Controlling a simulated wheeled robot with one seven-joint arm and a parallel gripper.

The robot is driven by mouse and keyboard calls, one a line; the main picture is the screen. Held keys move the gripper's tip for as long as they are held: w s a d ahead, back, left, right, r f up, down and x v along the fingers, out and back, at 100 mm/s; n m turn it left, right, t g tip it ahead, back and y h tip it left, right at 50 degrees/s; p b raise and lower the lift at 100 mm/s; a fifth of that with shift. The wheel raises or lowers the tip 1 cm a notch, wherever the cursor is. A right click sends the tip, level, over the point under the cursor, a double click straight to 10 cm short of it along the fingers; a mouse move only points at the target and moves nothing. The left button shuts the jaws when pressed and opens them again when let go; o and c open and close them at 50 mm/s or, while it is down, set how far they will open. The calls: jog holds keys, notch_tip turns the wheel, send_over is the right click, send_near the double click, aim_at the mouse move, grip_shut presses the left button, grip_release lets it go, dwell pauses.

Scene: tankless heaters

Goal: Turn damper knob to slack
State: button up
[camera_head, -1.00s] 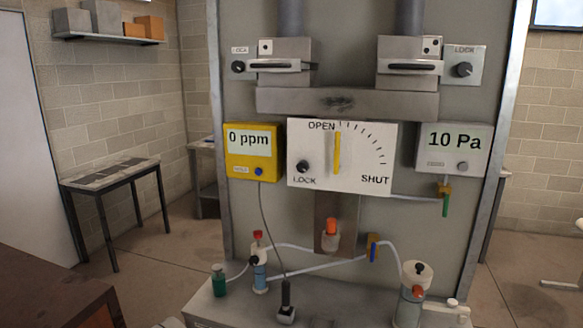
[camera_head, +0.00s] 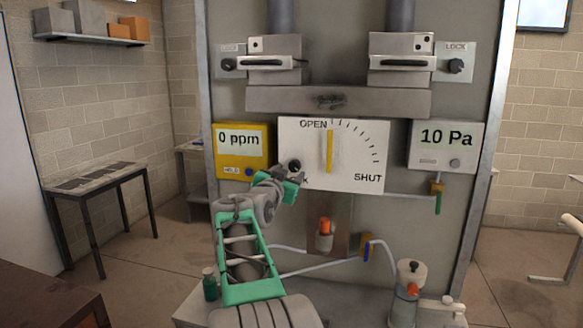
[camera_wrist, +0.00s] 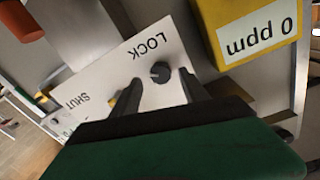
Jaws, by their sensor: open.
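The damper knob (camera_head: 294,166) is a small black knob at the lower left of the white damper panel (camera_head: 350,178). It sits by the word LOCK, which my gripper (camera_head: 291,186) mostly hides in the head view. A yellow lever (camera_head: 329,151) on the panel stands upright, pointing at OPEN. In the wrist view the knob (camera_wrist: 160,72) shows between the tips of the two dark fingers of my gripper (camera_wrist: 160,79). The gripper is open and holds nothing. I cannot tell whether the fingers touch the knob.
A yellow meter (camera_head: 243,150) reading 0 ppm is left of the panel, and a grey gauge (camera_head: 446,146) reading 10 Pa is right. Two more black-knobbed latches are above, the right one (camera_head: 456,66) marked LOCK. Tubes and a valve (camera_head: 325,232) are below.

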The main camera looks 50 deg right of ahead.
aim_at(293, 169)
jog(key=shift+p+x, duration=0.35)
jog(key=shift+x, duration=1.2)
jog(key=shift+c, duration=0.3)
grip_shut()
